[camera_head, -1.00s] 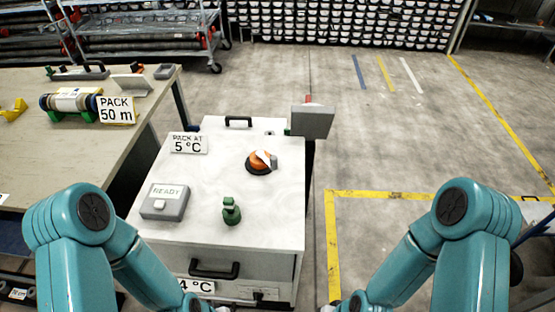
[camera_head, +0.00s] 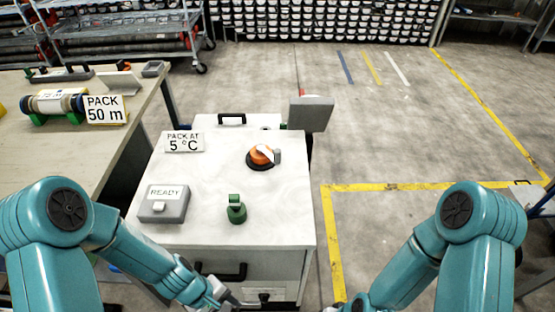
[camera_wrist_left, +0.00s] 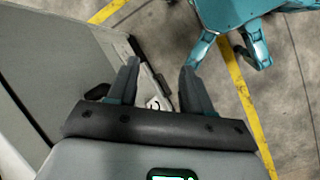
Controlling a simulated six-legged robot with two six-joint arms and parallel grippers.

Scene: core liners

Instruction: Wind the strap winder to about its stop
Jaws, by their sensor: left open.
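An orange knob (camera_head: 261,155) with a white pointer sits on a dark round base on top of the white cabinet (camera_head: 215,222). A small dark fitting (camera_head: 264,296) shows low on the cabinet front; I cannot tell for sure which of these is the strap winder. My left gripper (camera_head: 228,299) is low at the cabinet's front, near the black drawer handle (camera_head: 222,272). In the left wrist view my left gripper (camera_wrist_left: 160,80) is open, with nothing held between its fingers. My right gripper is below the head picture; only its arm shows.
A workbench (camera_head: 50,150) is on the left. Floor to the right is open.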

